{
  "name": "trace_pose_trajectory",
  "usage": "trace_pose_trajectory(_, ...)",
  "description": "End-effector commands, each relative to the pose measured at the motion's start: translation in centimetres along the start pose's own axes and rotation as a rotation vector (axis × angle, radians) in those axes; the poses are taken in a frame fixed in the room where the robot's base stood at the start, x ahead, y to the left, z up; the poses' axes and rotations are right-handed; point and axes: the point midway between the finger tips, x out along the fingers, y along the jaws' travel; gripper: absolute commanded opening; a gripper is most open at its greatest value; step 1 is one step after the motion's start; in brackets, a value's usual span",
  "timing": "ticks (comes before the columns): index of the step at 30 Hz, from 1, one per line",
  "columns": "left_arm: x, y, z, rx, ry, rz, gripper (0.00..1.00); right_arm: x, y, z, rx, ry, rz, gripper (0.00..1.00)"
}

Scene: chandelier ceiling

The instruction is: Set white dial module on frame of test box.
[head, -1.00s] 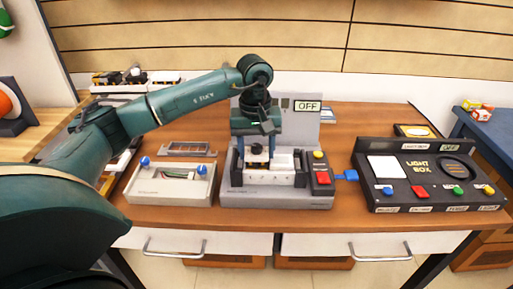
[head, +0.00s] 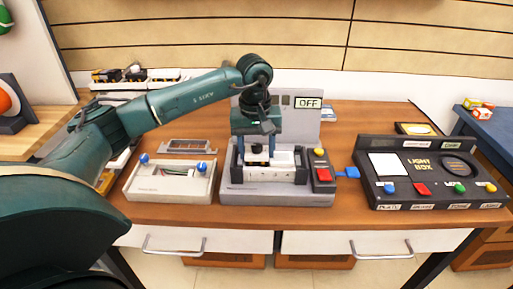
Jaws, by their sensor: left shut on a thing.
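The test box (head: 277,196) is a grey unit in the middle of the table, with an upright back panel reading OFF and dark blocks at both sides of its frame. My left gripper (head: 256,150) points down over the frame and is shut on the white dial module (head: 258,161), a pale block with a black knob on top. The module is between the dark side blocks, at the frame. The fingers hide part of it, and I cannot tell whether it rests on the frame. My right gripper is out of view.
Left of the test box is an open pale tray (head: 150,191) with blue knobs, with a grey slotted frame (head: 187,147) behind it. To the right are a blue connector (head: 347,173) and a black light box (head: 437,200) with coloured buttons. My left arm spans the left side.

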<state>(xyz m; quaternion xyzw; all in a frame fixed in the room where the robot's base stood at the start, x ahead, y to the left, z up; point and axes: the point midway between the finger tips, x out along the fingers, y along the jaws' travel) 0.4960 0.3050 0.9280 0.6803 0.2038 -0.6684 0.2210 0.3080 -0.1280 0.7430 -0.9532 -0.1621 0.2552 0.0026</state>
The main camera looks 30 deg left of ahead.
Motion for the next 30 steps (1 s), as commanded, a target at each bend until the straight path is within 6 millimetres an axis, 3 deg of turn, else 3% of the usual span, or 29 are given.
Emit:
trace_pose_trajectory(1, 0.92, -0.1, 0.31, 0.003, -0.011, -0.011, 0.3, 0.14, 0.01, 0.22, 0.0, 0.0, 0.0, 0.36)
trace_pose_trajectory(10, 1.01, -0.08, 0.38, 0.004, -0.014, -0.013, 0.3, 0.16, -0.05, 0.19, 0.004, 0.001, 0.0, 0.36)
trace_pose_trajectory(11, 1.01, -0.08, 0.38, 0.004, -0.014, -0.013, 0.53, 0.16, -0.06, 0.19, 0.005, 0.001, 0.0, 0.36)
trace_pose_trajectory(20, 1.04, 0.04, 0.42, 0.006, -0.014, -0.01, 0.78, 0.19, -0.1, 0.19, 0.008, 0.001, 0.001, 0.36)
trace_pose_trajectory(30, 1.06, 0.18, 0.47, 0.008, -0.014, -0.007, 0.78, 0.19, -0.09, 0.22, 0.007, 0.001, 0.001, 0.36)
